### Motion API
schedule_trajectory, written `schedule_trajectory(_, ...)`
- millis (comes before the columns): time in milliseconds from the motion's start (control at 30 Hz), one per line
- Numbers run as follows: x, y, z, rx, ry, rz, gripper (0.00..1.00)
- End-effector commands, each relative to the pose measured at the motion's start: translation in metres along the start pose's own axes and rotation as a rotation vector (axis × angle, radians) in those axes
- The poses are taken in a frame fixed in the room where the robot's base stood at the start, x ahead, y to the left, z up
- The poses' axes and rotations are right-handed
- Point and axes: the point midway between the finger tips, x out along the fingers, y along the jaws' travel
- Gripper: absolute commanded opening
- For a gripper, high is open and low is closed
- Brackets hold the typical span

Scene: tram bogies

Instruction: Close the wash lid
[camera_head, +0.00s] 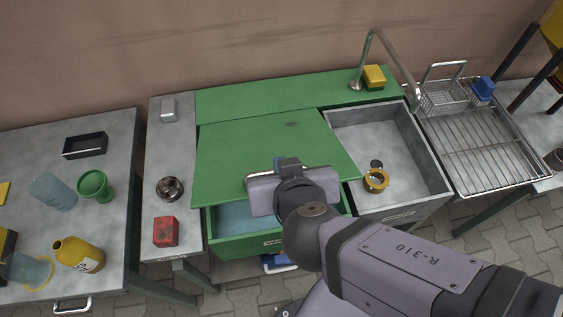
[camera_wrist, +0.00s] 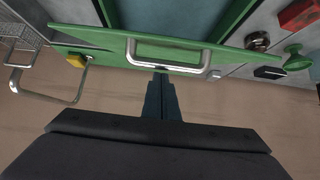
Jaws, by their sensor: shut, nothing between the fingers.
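The green wash lid (camera_head: 258,150) is a flat panel hinged along the back of the green wash unit. It stands partly raised, and a blue-grey basin interior (camera_head: 232,217) shows below its front edge. In the wrist view the lid (camera_wrist: 95,44) is seen nearly edge-on, with its silver bar handle (camera_wrist: 168,66) in the middle. My gripper (camera_wrist: 160,76) is shut and empty, its fingertips close to the handle bar; I cannot tell whether they touch. In the head view my gripper (camera_head: 279,163) is over the lid's front part, and my wrist hides the lid's front right area.
A grey side counter (camera_head: 165,140) with a red box (camera_head: 166,231) is left of the lid. A yellow bottle (camera_head: 78,253) stands farther left.

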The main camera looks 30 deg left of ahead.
Motion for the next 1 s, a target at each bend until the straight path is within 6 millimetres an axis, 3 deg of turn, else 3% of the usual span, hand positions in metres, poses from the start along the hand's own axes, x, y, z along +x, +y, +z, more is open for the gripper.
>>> schedule_trajectory(700, -0.053, -0.001, -0.058, 0.000, 0.000, 0.000, 0.00)
schedule_trajectory(1000, -0.065, -0.001, -0.072, 0.000, 0.000, 0.000, 0.00)
